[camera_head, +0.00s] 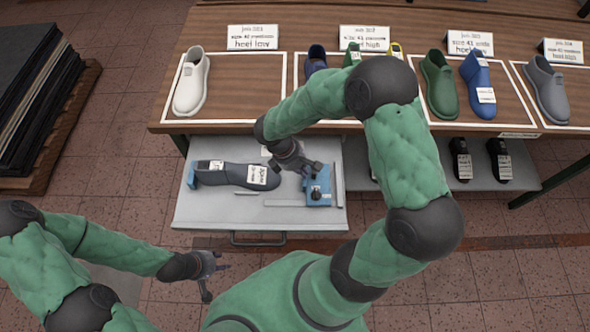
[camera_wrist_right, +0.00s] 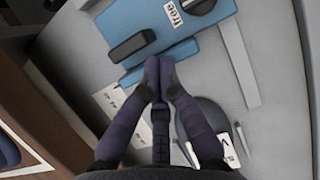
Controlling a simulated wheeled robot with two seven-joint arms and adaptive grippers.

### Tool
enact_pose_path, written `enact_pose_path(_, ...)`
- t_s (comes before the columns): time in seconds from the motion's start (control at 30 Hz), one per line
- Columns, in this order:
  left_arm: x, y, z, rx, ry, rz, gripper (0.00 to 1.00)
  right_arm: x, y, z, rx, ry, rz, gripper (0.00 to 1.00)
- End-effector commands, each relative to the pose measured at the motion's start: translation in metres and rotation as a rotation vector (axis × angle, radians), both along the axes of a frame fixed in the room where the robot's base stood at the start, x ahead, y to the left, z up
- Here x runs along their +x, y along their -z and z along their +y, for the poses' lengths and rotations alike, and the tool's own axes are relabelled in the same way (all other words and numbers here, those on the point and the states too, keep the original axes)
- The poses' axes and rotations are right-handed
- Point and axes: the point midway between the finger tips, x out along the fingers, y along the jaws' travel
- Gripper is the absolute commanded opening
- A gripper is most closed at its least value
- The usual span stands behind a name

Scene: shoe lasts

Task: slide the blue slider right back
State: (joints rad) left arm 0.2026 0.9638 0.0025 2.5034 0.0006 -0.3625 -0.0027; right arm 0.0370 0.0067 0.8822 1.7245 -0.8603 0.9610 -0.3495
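The blue slider (camera_head: 320,184) lies at the right of the pulled-out grey drawer tray (camera_head: 215,212). It also shows in the right wrist view (camera_wrist_right: 205,48), with a black upright block (camera_wrist_right: 131,46), a "free" label and a round black knob (camera_wrist_right: 198,5). My right gripper (camera_head: 311,169) is over the slider's back end; in the wrist view its fingertips (camera_wrist_right: 158,68) are together with nothing seen between them, close to the black block. I cannot tell whether they touch it. My left gripper (camera_head: 217,279) is open and empty, in front of the tray.
A dark grey shoe last (camera_head: 236,174) with labels lies in the tray, its left end by another blue block (camera_head: 191,176). The wooden table (camera_head: 220,60) behind bears several lasts in white outlines with signs. Dark sheets (camera_head: 35,90) are stacked at far left.

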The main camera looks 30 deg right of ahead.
Motion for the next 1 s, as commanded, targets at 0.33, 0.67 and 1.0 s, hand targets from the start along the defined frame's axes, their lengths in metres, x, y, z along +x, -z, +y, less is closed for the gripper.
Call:
enact_pose_path(0.33,0.0,0.0,0.0,0.0,0.0,0.0,0.4,-0.001,0.0,-0.001,0.0,-0.001,0.0,0.0)
enact_pose_path(0.67,0.0,-0.004,0.0,0.0,0.0,0.0,0.4,-0.016,-0.001,-0.025,0.0,0.0,0.001,0.0)
enact_pose_path(1.0,0.0,-0.004,0.0,0.0,0.0,0.0,0.4,-0.015,0.0,-0.023,0.0,-0.001,0.0,0.0)
